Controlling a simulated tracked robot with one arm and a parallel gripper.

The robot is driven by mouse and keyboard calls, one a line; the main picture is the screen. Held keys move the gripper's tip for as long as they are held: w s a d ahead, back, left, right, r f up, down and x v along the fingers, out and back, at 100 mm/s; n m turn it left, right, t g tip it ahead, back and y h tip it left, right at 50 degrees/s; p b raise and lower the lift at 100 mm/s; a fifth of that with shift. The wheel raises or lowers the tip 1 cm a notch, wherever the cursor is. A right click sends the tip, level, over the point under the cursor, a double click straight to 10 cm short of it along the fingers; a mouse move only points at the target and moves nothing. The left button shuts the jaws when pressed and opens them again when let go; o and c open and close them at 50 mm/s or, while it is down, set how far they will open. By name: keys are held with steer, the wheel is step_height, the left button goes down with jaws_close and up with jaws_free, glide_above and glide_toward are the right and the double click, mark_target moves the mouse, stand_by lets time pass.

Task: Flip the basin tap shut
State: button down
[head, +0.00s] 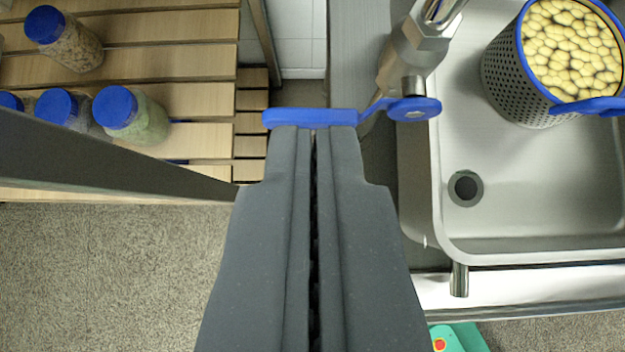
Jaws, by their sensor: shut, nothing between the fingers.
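The basin tap (405,55) is a metal body at the left edge of the steel basin (520,243). Its blue lever handle (308,117) runs left from a round blue hub (413,108) with a metal bolt, and lies crosswise in the picture. My gripper (313,130) is shut and empty. Its fingertips are right at the lever's near side, by its left part. They look to be touching or nearly touching it; I cannot tell which.
A perforated basket (515,82) of pale round pieces, with a blue handle, stands in the basin. Slatted wooden shelves (190,60) at left hold several blue-lidded jars (130,110). A dark bar (110,160) crosses in front of them. Speckled floor (110,270) is clear at lower left.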

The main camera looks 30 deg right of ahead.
steer(key=v, duration=0.4)
steer(key=shift+s+a+r, duration=0.1)
steer(key=shift+s+r, duration=0.15)
steer(key=shift+r, duration=0.1)
steer(key=s+d+r+n+t+y, duration=0.1)
steer(key=s+d+r+t, duration=0.1)
steer(key=s+d+r, duration=0.5)
steer(key=s+r+n+t+y, duration=0.15)
steer(key=s+r, duration=0.25)
steer(key=r, duration=0.7)
steer(key=s+d+r+n+t+y, duration=0.1)
steer(key=s+r+t, duration=0.1)
steer(key=s+r, duration=0.3)
steer(key=s+d+r+n+t+y, duration=0.1)
steer(key=s+r, duration=0.5)
steer(key=s, duration=0.6)
steer(key=shift+s+d+n+t, duration=0.25)
steer(key=shift+d+n+t, duration=0.15)
steer(key=shift+n+t, duration=0.25)
